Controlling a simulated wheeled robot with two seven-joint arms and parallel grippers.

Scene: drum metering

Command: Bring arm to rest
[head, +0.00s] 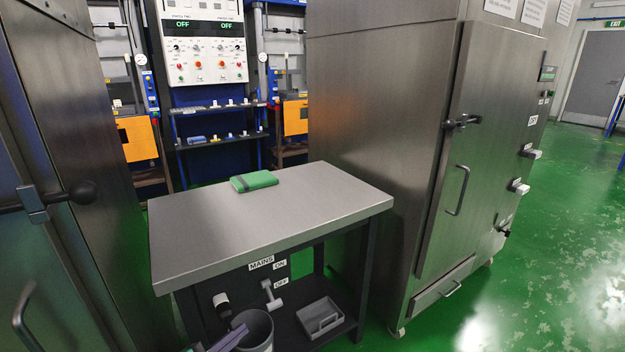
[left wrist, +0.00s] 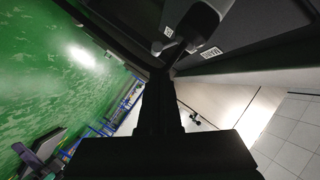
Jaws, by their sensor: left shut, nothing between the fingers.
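My left gripper (head: 238,330) shows at the bottom edge of the head view, in front of a grey bin under the steel table. Only its end is in the picture. It is shut with nothing held. In the left wrist view its dark fingers (left wrist: 160,90) stand together in the middle, and no object is between them.
A steel-topped table (head: 270,215) bears a green and grey block (head: 254,181). Below are a MAINS lever (head: 272,295), a grey bin (head: 258,330) and a grey tray (head: 320,318). Steel cabinets (head: 380,130) flank the table. Green floor (head: 560,240) is open at right.

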